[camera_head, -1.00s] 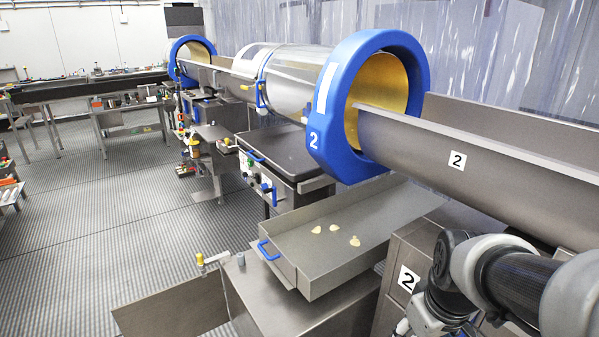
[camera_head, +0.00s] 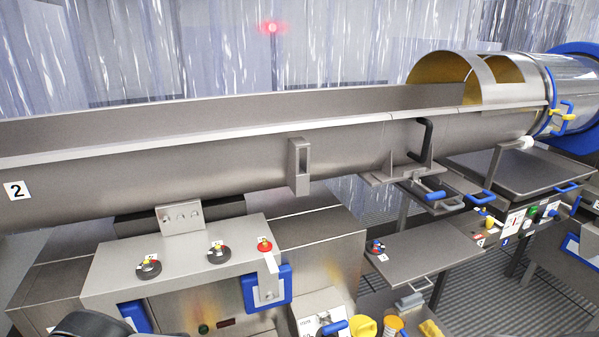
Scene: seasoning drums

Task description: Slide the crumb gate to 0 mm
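A long grey steel trough (camera_head: 345,150) runs across the head view, with a label 2 (camera_head: 16,190) on its left part. Under its right part is a bracket (camera_head: 388,177) with a bent black handle (camera_head: 426,137). Just right of it is a flat sliding plate with a blue handle (camera_head: 434,195). I cannot tell for certain which part is the crumb gate, and no millimetre scale is readable. My gripper is not in view; only a dark rounded part of my arm shows at the bottom left edge.
A steel cabinet (camera_head: 175,262) with black knobs and a red button stands below the trough. A small side table (camera_head: 420,252) is to its right. Yellow containers (camera_head: 362,326) stand at the bottom. A drum with a blue ring (camera_head: 575,105) is at far right. Ribbed floor shows at lower right.

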